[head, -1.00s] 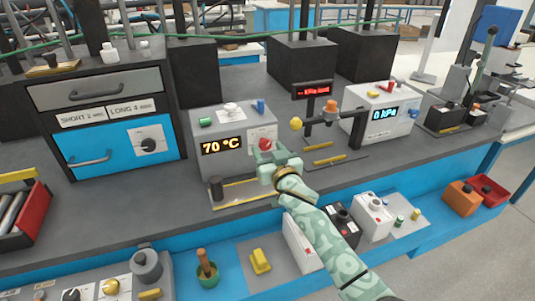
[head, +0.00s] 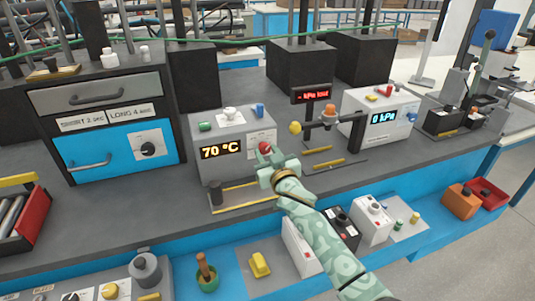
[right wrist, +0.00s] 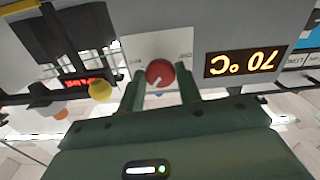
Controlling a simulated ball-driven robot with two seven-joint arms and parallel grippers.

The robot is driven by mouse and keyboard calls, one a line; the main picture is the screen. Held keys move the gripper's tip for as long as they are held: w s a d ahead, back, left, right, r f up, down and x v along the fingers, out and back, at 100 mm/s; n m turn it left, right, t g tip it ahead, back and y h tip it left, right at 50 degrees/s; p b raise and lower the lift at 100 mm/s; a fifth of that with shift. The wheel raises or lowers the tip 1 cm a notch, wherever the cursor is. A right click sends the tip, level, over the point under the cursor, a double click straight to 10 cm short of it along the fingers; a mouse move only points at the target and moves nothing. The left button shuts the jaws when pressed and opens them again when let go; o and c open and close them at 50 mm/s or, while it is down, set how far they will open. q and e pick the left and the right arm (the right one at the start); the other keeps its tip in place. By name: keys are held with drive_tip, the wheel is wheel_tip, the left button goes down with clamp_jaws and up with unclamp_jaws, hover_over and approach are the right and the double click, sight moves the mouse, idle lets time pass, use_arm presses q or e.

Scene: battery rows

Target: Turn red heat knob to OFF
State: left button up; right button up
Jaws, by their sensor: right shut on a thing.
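The red heat knob (head: 265,148) is on the front of a grey box, right of its orange display (head: 222,150), which reads 70 °C. In the right wrist view, the red knob (right wrist: 160,73) is round with a pale pointer mark slanting toward the lower left. It sits before a white label plate whose small words I cannot read. My right gripper (head: 268,160) is at the knob. Its two fingers (right wrist: 161,88) lie on both sides of the knob, shut on it. My left gripper is not in view.
Green, white and blue parts sit on top of the grey box (head: 230,122). A pole with a yellow ball (head: 295,127) and a second box reading 0 kPa (head: 383,112) stand to the right.

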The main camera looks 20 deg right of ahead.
drive_tip(key=n, duration=0.3)
drive_tip(key=shift+p, duration=0.4)
drive_tip(key=n, duration=0.3)
drive_tip(key=shift+n, duration=0.4)
drive_tip(key=n, duration=0.3)
drive_tip(key=shift+n+p, duration=0.4)
drive_tip(key=n, duration=0.3)
drive_tip(key=shift+n, duration=0.3)
drive_tip(key=n+p, duration=0.1)
drive_tip(key=n, duration=1)
drive_tip(key=shift+n+p, duration=0.3)
drive_tip(key=o, duration=1)
drive_tip(key=shift+r, duration=0.1)
drive_tip(key=shift+c, duration=0.2)
drive_tip(key=shift+s, duration=0.1)
